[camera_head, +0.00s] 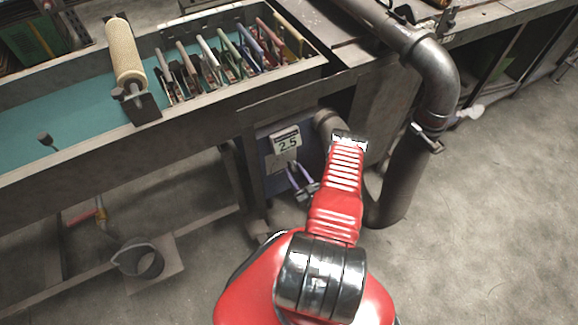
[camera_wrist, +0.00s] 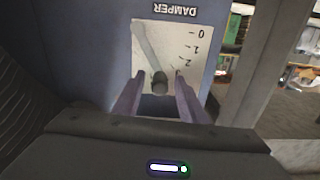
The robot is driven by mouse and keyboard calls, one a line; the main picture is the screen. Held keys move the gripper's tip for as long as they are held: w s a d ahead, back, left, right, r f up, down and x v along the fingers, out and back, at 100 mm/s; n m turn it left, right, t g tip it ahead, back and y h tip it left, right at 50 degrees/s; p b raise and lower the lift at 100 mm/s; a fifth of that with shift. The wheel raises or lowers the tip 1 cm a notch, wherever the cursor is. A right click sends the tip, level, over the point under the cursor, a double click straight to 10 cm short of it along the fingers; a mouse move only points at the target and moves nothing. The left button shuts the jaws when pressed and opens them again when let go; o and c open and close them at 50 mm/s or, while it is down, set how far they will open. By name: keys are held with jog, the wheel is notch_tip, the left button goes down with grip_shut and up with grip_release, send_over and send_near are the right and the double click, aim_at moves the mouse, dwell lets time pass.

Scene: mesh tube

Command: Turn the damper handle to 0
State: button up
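The damper panel (camera_wrist: 180,30) is a white plate on a blue-grey box, labelled DAMPER upside down in the wrist view. Its grey lever handle (camera_wrist: 147,48) runs from the upper left down to a dark round knob (camera_wrist: 160,82). The 0 mark is at the plate's upper right, away from the knob, with further marks curving down towards it. My gripper (camera_wrist: 158,73) is open, its purple fingers on either side of the knob with gaps showing.
A workbench (camera_head: 170,121) with a roller (camera_head: 124,55) and several hand tools (camera_head: 230,55) stands above and left of the box. A thick grey pipe (camera_head: 405,165) descends on the right. Open concrete floor (camera_head: 480,220) lies to the right.

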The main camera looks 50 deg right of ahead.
aim_at(290, 165)
jog(key=shift+x, duration=2.15)
grip_shut()
